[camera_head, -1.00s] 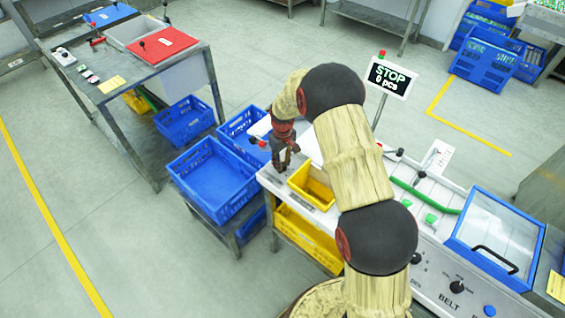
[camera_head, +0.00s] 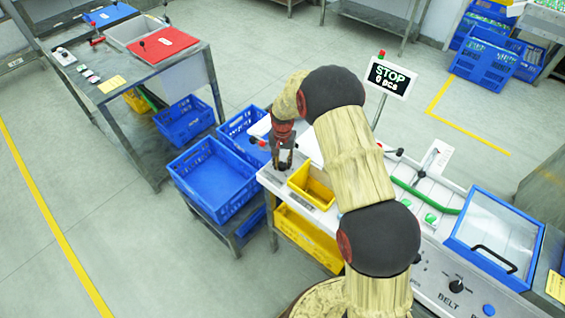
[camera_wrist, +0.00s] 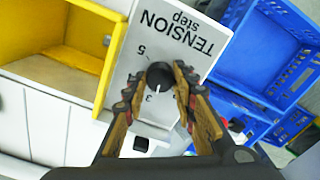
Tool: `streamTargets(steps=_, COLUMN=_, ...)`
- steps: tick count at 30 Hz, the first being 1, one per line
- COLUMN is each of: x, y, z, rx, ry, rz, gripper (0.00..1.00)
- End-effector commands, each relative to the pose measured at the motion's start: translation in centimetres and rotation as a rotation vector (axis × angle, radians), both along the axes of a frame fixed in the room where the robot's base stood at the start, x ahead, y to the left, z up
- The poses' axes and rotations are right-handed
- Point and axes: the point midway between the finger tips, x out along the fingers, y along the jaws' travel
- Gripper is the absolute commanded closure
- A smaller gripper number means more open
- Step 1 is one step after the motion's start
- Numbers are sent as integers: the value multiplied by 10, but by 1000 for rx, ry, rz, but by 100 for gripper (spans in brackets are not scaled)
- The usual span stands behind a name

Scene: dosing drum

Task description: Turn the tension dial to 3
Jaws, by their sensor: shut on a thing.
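The tension dial (camera_wrist: 160,76) is a round black knob on a white panel (camera_wrist: 200,62) in the wrist view. The upside-down print there reads "TENSION step". The dial's white pointer mark points down in the picture, close to the digit 3 and slightly right of it; a 5 stands at the upper left. My gripper (camera_wrist: 156,80) has a finger on either side of the dial and is shut on it. In the head view my gripper (camera_head: 283,160) points down at the left end of the white machine; the dial is hidden there.
A yellow bin (camera_wrist: 85,40) stands close beside the panel; it also shows in the head view (camera_head: 312,186). Blue crates (camera_head: 212,170) lie left of the machine. A sign (camera_head: 390,77) reads "STOP 0 pcs". A small black part (camera_wrist: 141,144) sits near my left finger.

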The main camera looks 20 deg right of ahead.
Motion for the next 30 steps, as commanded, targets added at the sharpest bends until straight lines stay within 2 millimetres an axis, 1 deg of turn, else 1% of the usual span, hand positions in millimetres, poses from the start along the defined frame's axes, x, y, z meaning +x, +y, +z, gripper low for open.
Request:
streamTargets(steps=6, x=1, y=0, z=0, rx=0, ry=-2, rz=-121, gripper=98)
streamTargets(steps=12, x=1, y=0, z=0, rx=0, ry=-2, rz=-184, gripper=98)
streamTargets(steps=28, x=1, y=0, z=1, rx=1, ry=-3, rz=-207, gripper=98)
streamTargets(steps=29, x=1, y=0, z=1, rx=1, ry=-3, rz=-207, gripper=72)
streamTargets(steps=30, x=1, y=0, z=1, rx=1, ry=-3, rz=-207, gripper=70)
